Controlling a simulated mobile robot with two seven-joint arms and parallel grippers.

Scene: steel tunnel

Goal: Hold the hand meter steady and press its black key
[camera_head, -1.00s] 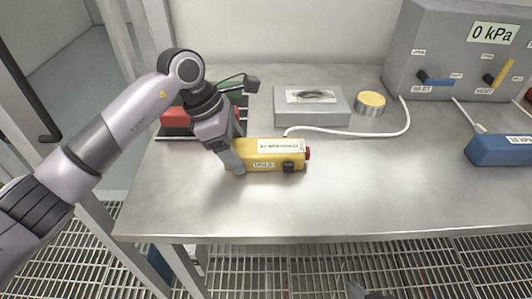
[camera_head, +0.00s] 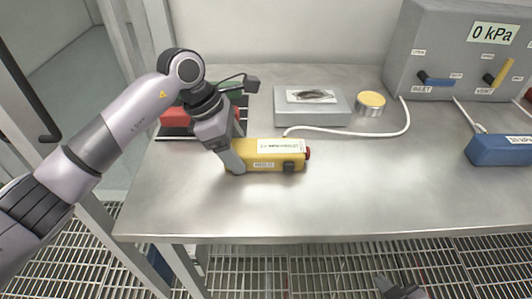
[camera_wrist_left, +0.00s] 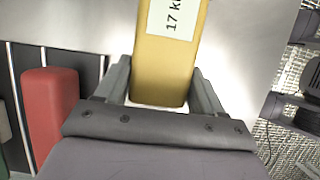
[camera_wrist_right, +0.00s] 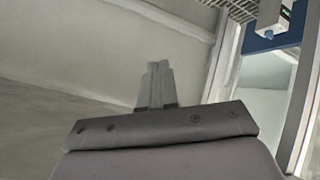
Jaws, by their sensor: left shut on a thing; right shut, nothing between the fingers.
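The yellow hand meter (camera_head: 243,150) lies on the steel table toward its front left, with a white label on top. Its black key (camera_head: 289,167) is on the front side near the right end, and a red part (camera_head: 307,153) caps that end. My left gripper (camera_head: 234,163) is shut on the meter's left end; the left wrist view shows the yellow body (camera_wrist_left: 165,75) between both fingers. My right gripper (camera_head: 385,284) is low at the bottom edge of the head view, in front of the table and apart from the meter. Its fingers (camera_wrist_right: 157,85) are together and empty.
A grey box (camera_head: 313,118) and a round yellow-topped tin (camera_head: 370,100) stand behind the meter. A white cable (camera_head: 400,130) curves across the table. A blue unit (camera_head: 495,150) and a grey valve panel (camera_head: 445,50) are at the right. The front middle is clear.

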